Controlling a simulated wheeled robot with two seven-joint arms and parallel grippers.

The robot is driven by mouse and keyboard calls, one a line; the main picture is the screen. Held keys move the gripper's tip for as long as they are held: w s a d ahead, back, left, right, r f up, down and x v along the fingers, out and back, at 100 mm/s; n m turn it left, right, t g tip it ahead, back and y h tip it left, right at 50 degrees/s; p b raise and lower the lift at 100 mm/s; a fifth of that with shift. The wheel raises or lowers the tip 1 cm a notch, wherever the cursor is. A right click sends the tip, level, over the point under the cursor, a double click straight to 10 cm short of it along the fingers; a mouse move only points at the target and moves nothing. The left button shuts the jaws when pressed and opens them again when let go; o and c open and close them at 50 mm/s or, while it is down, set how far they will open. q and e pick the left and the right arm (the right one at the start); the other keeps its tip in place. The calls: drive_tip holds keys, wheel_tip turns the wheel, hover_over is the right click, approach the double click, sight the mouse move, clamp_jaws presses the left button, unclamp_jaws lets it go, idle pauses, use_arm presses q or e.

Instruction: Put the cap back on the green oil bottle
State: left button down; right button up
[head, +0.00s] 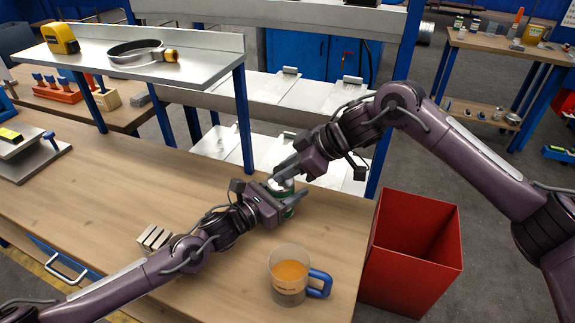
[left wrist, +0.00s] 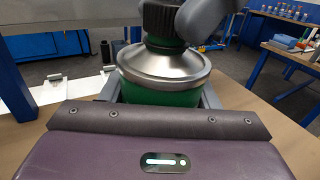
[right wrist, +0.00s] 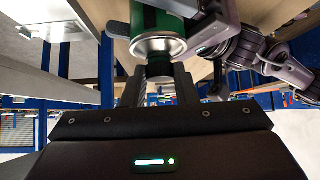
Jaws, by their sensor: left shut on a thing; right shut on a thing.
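The green oil bottle (head: 291,211) stands upright near the table's right side, largely hidden by my grippers in the head view. Its green body and silver shoulder (left wrist: 163,66) show in the left wrist view. My left gripper (head: 282,206) is shut around the body from the left. The black ribbed cap (left wrist: 160,20) is at the top of the bottle, in line with the neck. My right gripper (head: 284,174) is shut on the cap, which shows between its fingers in the right wrist view (right wrist: 159,68). I cannot tell whether the cap is fully seated.
A glass mug (head: 289,276) with amber liquid and a blue handle stands in front of the bottle. Grey metal blocks (head: 154,238) lie near my left forearm. A red bin (head: 415,250) stands right of the table. A metal shelf (head: 120,57) rises at the back left.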

drive_tip(key=shift+s+a+f+m+t+h, duration=0.1)
drive_tip(key=shift+s+m+t+h, duration=0.1)
drive_tip(key=shift+m+t, duration=0.3)
drive_tip(key=shift+s+a+f+m+t+h, duration=0.1)
drive_tip(key=shift+m+t+h, duration=0.15)
drive_tip(key=shift+m, duration=0.35)
drive_tip(key=m, duration=0.1)
drive_tip(key=m+t+h, duration=0.1)
drive_tip(key=m+t, duration=0.1)
drive_tip(key=shift+s+a+r+m+h, duration=0.1)
drive_tip(key=shift+s+a+m+h, duration=0.15)
drive_tip(key=shift+m+h, duration=0.1)
drive_tip(key=m+t+h, duration=0.1)
drive_tip(key=m, duration=0.2)
drive_tip(key=shift+a+t+h, duration=0.15)
drive_tip(key=shift+t+h, duration=0.2)
drive_tip(key=shift+h, duration=0.05)
drive_tip(key=shift+r+m+t+h, duration=0.1)
drive_tip(key=shift+m+t+h, duration=0.25)
drive_tip(key=shift+m, duration=0.2)
drive_tip(key=o, duration=1)
drive_tip(key=shift+r, duration=0.1)
